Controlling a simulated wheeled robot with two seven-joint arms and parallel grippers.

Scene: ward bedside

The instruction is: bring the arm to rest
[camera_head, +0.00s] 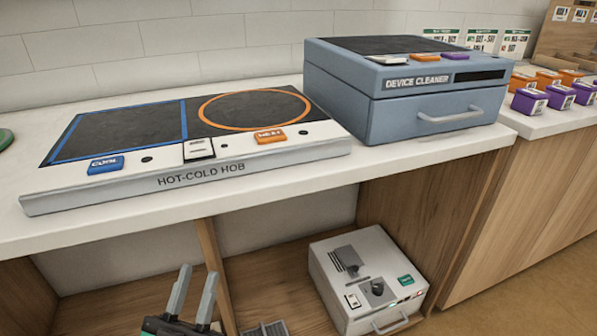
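My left gripper (198,274) shows at the bottom of the head view, left of centre. Its two grey fingers point up and stand apart, with nothing visible between them. It is in front of the counter's open lower bay, below the hot-cold hob (203,178), and appears clear of the counter edge. The rest of my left arm is cut off by the bottom of the picture. My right gripper does not show.
A blue-grey device cleaner (408,110) stands on the white counter (330,186), right of the hob. A white device (362,265) sits in the lower bay, right of a wooden divider (213,262). Purple boxes (528,102) and orange boxes (548,78) stand at far right.

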